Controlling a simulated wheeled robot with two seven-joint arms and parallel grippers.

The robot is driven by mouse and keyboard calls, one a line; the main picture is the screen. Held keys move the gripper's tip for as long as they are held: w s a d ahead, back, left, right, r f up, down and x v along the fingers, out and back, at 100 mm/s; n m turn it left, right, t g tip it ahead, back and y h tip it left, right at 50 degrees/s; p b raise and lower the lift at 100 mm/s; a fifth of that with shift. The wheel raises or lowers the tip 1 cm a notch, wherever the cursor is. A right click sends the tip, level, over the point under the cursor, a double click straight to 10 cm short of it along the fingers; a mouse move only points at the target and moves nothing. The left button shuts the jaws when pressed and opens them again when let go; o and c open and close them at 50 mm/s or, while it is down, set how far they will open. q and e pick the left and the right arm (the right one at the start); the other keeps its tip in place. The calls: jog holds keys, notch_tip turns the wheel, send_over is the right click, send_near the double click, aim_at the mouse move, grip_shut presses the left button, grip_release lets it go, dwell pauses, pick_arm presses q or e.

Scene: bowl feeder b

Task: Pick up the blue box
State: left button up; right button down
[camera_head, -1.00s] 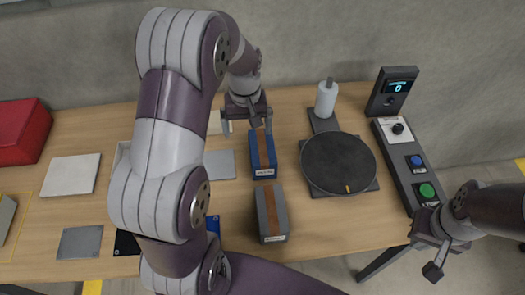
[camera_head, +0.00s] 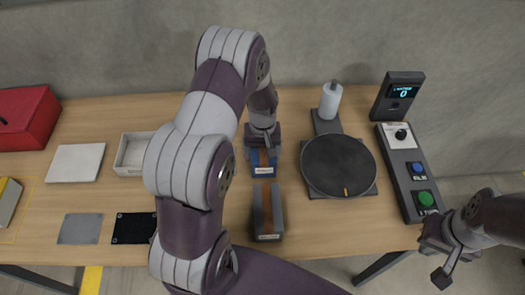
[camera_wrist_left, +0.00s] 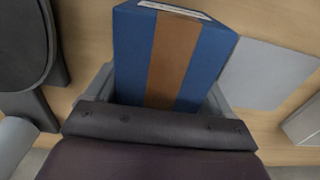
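The blue box (camera_head: 263,171), with a brown stripe and a white label, lies on the table left of the black round plate. My left gripper (camera_head: 262,150) is over it and hides most of it in the head view. In the left wrist view the blue box (camera_wrist_left: 130,55) sits between the two grey fingers of my left gripper (camera_wrist_left: 163,92), one on each side. The fingers look spread around it; whether they touch it is hard to tell. My right gripper (camera_head: 437,262) hangs past the table's front right edge, away from the box; its fingers are not clear.
A grey box (camera_head: 277,212) with a brown stripe stands just in front of the blue box. A button panel (camera_head: 400,170) is farther right. A white tray (camera_head: 131,153) is left.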

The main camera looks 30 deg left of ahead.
pick_arm(q)
jog(key=c, duration=0.9)
jog(key=shift+c, duration=0.2)
